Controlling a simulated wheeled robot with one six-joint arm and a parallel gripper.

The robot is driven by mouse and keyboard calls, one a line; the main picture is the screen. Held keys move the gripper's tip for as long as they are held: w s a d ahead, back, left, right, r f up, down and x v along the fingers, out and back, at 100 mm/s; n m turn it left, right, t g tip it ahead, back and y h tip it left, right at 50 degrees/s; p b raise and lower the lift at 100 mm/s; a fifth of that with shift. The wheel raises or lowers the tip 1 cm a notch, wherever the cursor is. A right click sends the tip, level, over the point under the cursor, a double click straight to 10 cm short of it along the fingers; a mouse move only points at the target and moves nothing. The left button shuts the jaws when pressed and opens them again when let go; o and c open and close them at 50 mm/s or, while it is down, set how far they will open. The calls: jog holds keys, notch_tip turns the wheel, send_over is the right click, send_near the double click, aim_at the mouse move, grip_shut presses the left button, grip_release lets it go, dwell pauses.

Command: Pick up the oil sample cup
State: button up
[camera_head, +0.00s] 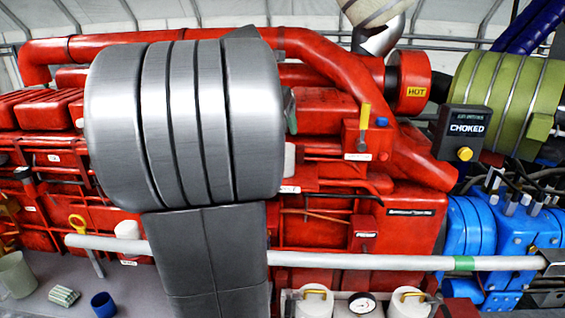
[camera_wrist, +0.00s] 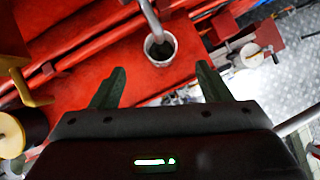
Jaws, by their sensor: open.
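In the wrist view a small white cup (camera_wrist: 160,48) with dark contents stands upright on a red surface. The end of a grey metal pipe (camera_wrist: 150,20) reaches down into or over its mouth; I cannot tell which. My gripper (camera_wrist: 160,80) is open and empty, with its two dark green fingers spread on either side of the cup's line. The cup lies just beyond the fingertips, apart from them. In the head view my arm hides most of the gripper. A white cup-like thing (camera_head: 289,160) shows at its right edge, perhaps the same cup.
The red engine (camera_head: 340,210) fills the background, with a yellow-handled valve (camera_head: 364,120) right of my arm. A long grey pole (camera_head: 350,261) crosses in front. A blue cup (camera_head: 103,305) and a pale cup (camera_head: 15,275) stand at lower left.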

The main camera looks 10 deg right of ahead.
jog(key=x, duration=0.8)
jog(key=shift+w+d+f+p, duration=0.1)
jog(key=shift+f+p, duration=0.3)
jog(key=c, duration=1.5)
jog(key=shift+r, duration=0.15)
